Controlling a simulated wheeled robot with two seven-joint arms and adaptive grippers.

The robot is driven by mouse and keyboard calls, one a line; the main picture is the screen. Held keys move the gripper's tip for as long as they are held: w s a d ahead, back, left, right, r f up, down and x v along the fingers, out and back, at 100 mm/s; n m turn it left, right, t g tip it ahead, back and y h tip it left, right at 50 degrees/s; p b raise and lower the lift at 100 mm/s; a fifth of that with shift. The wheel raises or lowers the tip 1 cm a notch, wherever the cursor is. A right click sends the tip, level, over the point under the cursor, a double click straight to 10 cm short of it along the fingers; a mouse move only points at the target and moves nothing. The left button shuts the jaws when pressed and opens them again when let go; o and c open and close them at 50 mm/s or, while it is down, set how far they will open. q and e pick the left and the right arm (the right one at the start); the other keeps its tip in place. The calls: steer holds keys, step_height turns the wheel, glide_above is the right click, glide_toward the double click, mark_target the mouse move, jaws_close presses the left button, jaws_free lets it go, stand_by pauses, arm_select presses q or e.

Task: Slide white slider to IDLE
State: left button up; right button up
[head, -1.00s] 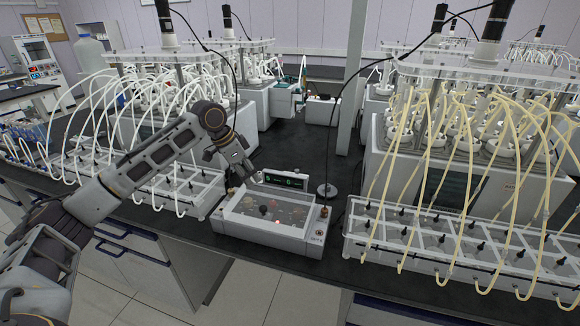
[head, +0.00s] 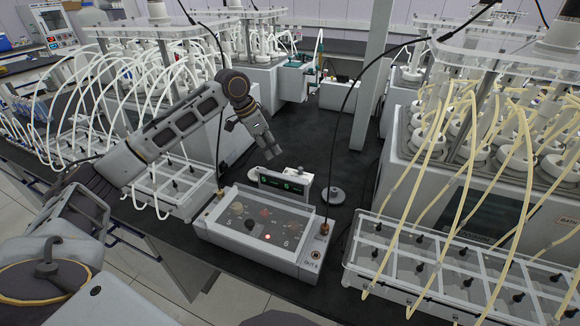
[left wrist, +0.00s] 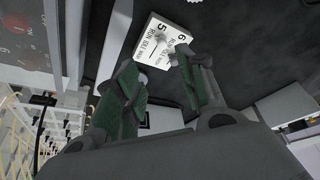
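A small white panel (left wrist: 152,48) shows in the left wrist view, printed with 5 and 6 and with RUN and IDLE marks. A pale slider knob (left wrist: 183,39) sits on its 6 side; its exact setting is too small to read. In the head view the panel (head: 298,174) is mostly hidden behind a green-lit display. My left gripper (head: 270,151) hangs above and just behind the display, left of the panel. In the wrist view its green-padded fingers (left wrist: 157,63) are apart with nothing between them, pointing toward the panel. My right gripper is not in view.
A white control box (head: 255,260) with a red light stands in front of the display (head: 283,184). A round metal base (head: 333,195) is to the right. Bottle racks with tubes (head: 440,275) flank both sides. Black bench top (head: 330,150) is clear behind.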

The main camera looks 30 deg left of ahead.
arm_select(q)
steer(key=x, duration=1.3)
steer(key=shift+w, duration=0.45)
steer(key=shift+w+d+f, duration=0.1)
steer(key=shift+f, duration=0.2)
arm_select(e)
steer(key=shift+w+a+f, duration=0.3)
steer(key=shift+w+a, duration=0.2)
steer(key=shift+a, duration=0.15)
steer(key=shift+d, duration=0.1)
